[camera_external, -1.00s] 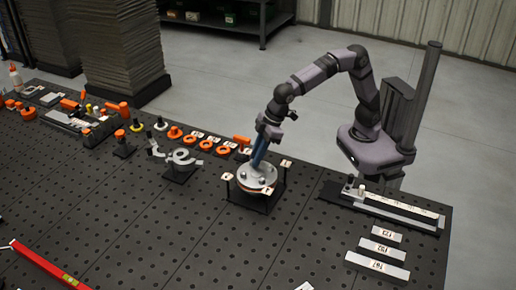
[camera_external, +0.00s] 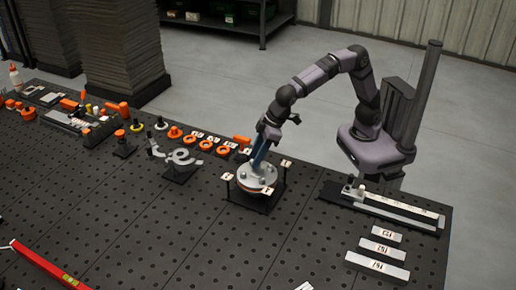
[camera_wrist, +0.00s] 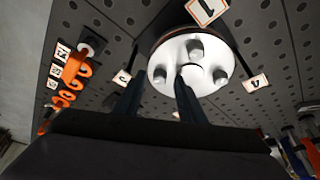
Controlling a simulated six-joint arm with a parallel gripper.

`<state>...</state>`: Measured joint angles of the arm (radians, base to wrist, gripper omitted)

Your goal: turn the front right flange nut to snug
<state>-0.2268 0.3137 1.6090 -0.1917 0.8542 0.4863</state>
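A round pale metal flange (camera_external: 244,187) lies on a dark stand among small numbered tags. It also shows in the wrist view (camera_wrist: 182,53), with several upright nuts or studs, one at the back (camera_wrist: 195,48), one at the left (camera_wrist: 160,75) and one at the right (camera_wrist: 220,76). My gripper (camera_external: 254,168) points down over the flange. In the wrist view its two dark-blue fingers (camera_wrist: 158,78) are spread apart, with the left nut showing in the gap. The right fingertip overlaps the flange near its middle. I cannot tell whether either finger touches a nut.
Numbered tags (camera_wrist: 206,10) stand on posts around the flange. Orange parts (camera_external: 207,145) stand in a row behind and left. A grey curved part (camera_external: 183,157) is on the left. Labelled bars (camera_external: 377,262) lie at the right.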

